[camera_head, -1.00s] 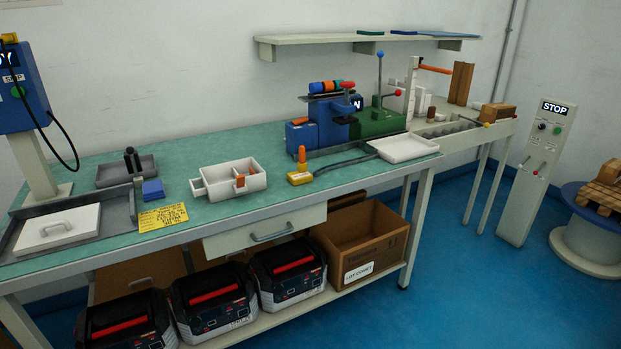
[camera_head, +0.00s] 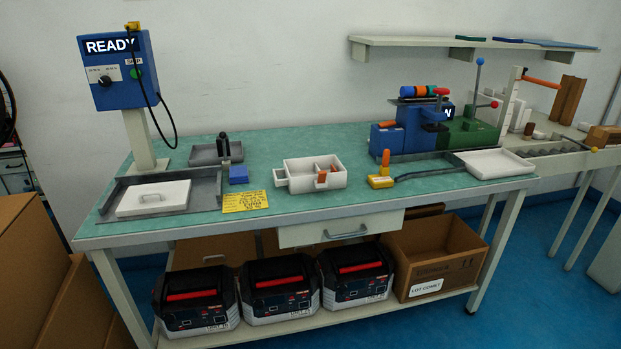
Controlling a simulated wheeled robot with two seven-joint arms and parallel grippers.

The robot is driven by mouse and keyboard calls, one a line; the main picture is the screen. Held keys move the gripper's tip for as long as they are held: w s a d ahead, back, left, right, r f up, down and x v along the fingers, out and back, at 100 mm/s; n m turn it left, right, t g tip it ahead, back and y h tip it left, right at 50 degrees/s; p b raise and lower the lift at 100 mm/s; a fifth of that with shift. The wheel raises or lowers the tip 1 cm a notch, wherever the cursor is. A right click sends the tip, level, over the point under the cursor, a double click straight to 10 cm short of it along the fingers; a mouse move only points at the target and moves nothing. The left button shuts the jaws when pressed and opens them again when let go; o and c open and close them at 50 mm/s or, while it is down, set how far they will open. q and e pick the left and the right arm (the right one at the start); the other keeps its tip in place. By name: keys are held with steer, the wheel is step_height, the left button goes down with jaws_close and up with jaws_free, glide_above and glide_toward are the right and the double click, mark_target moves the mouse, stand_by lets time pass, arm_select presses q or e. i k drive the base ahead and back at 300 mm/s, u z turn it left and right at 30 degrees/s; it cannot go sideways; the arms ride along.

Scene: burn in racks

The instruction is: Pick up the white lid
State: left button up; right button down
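Neither of my grippers shows in the head view.
A blue box reading READY (camera_head: 117,72) stands on a post behind the tray, with a hanging black cable. A blue block (camera_head: 238,174), yellow note (camera_head: 245,201) and white compartment box (camera_head: 315,177) are to the right. Cardboard boxes (camera_head: 32,270) stand left of the bench.

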mark_target(150, 199)
steer(key=z, duration=0.5)
steer(key=i, duration=1.55)
steer(key=u, duration=2.9)
